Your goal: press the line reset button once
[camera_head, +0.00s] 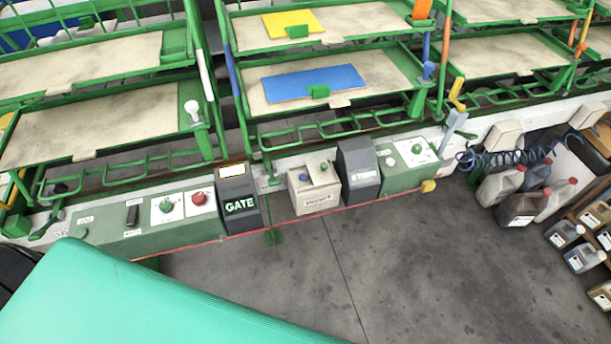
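No button carries a "line reset" label that I can read. A green button (166,207) and a red button (199,198) sit on white plates on the green control rail at left. Further right, a green panel has a pale knob (390,161) and a green button (416,149) on a white plate. I cannot tell which of these is the line reset button. Neither of my grippers is in view.
A dark box marked GATE (240,204) and a grey box (358,171) flank the beige box. Green racks (220,140) with trays stand behind the rail. Several jugs (520,208) stand at right. The grey floor (400,270) in front is clear.

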